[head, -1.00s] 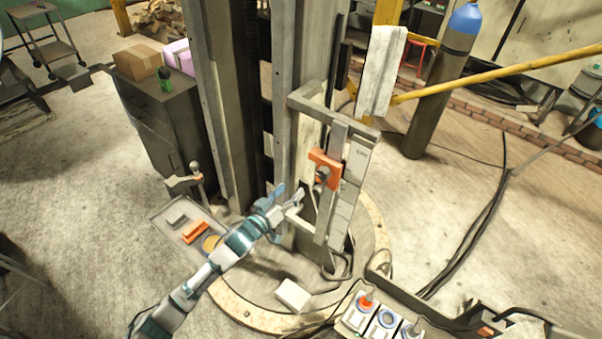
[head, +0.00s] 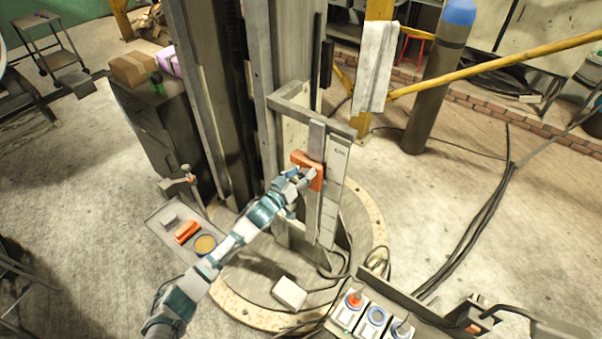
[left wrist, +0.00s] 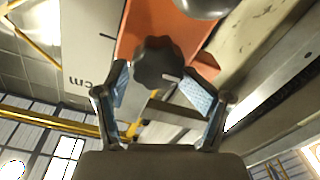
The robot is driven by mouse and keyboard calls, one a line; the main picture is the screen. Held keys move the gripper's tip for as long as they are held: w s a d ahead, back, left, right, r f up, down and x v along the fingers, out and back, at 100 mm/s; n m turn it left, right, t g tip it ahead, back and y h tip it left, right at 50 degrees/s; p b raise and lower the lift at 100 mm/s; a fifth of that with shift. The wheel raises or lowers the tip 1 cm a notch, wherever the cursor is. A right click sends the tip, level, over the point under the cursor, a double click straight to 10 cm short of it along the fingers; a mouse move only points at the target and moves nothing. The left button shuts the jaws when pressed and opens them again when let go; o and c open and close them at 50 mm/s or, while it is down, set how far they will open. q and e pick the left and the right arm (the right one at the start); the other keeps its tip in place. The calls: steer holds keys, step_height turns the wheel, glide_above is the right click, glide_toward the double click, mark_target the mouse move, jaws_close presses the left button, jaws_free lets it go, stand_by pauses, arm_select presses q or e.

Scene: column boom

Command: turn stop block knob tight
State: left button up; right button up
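The orange stop block (head: 309,164) sits on the upright bar beside a pale scale plate (head: 335,175); it also shows in the left wrist view (left wrist: 140,28). Its dark lobed knob (left wrist: 158,62) faces my left gripper in the left wrist view. My left gripper (head: 299,182) is at the block in the head view, partly covering it and hiding the knob. In the left wrist view my left gripper (left wrist: 160,92) is open, with one blue-padded finger on each side of the knob. The right pad stands clear of it; the left one is close. My right gripper is out of view.
The frame bracket (head: 310,108) juts out above the block, and the tall column (head: 210,110) rises behind on the left. A tray (head: 165,235) with small parts lies lower left. A control box (head: 372,318) stands at the bottom. Open floor lies at right.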

arm_select(q)
steer(key=shift+s+d, duration=0.25)
steer(key=shift+d, duration=0.65)
steer(key=shift+c, duration=0.7)
steer(key=shift+a, duration=0.25)
steer(key=c, duration=0.4)
steer(key=shift+o, duration=0.2)
steer(key=shift+w+a+f, duration=0.15)
steer(key=shift+w+a, duration=0.1)
steer(key=shift+a, duration=0.1)
steer(key=shift+s+d, duration=0.1)
steer(key=shift+d, duration=0.05)
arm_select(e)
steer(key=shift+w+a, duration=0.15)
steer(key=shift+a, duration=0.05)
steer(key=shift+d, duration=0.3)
